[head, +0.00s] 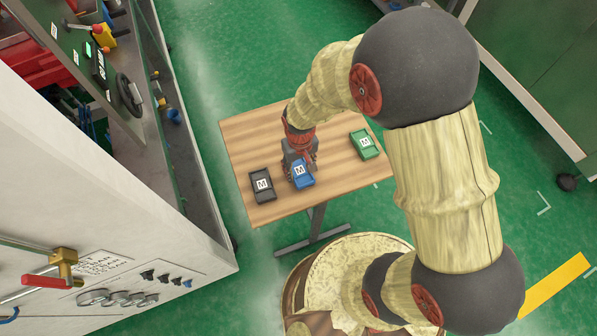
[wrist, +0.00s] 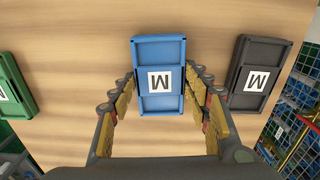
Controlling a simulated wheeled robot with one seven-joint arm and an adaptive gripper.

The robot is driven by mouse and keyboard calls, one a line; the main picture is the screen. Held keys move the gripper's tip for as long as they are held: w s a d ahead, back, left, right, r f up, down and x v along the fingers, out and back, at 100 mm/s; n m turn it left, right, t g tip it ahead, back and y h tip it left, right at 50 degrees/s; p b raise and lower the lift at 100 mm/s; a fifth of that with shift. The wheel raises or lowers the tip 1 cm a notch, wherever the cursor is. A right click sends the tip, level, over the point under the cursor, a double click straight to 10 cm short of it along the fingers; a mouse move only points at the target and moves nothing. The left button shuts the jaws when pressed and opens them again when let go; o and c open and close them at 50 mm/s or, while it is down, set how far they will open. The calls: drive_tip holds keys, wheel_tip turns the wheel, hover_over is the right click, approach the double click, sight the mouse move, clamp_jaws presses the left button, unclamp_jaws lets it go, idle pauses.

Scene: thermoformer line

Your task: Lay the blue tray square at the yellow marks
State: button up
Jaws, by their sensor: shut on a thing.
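The blue tray (head: 302,176) is at the wooden table, between the black and green trays, with a white label marked M. In the wrist view the blue tray (wrist: 159,60) appears nearly upright in the picture, its long sides between my fingers. My gripper (head: 300,158) comes down over its far end in the head view. In the wrist view my gripper (wrist: 160,88) has one finger along each side of the tray and is shut on it. I cannot tell whether the tray touches the table. No yellow marks show on the visible tabletop.
The black tray (wrist: 253,75) lies close to the right finger in the wrist view. The green tray (head: 364,144) lies farther off. The wooden table (head: 245,135) has bare room at its far side. A yellow stripe (head: 555,284) is on the floor; a white machine (head: 100,180) stands left.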

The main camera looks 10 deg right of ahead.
sight(300, 169)
drive_tip(key=shift+r+p, duration=2.65)
drive_tip(key=shift+r, duration=0.75)
drive_tip(key=shift+w, duration=0.1)
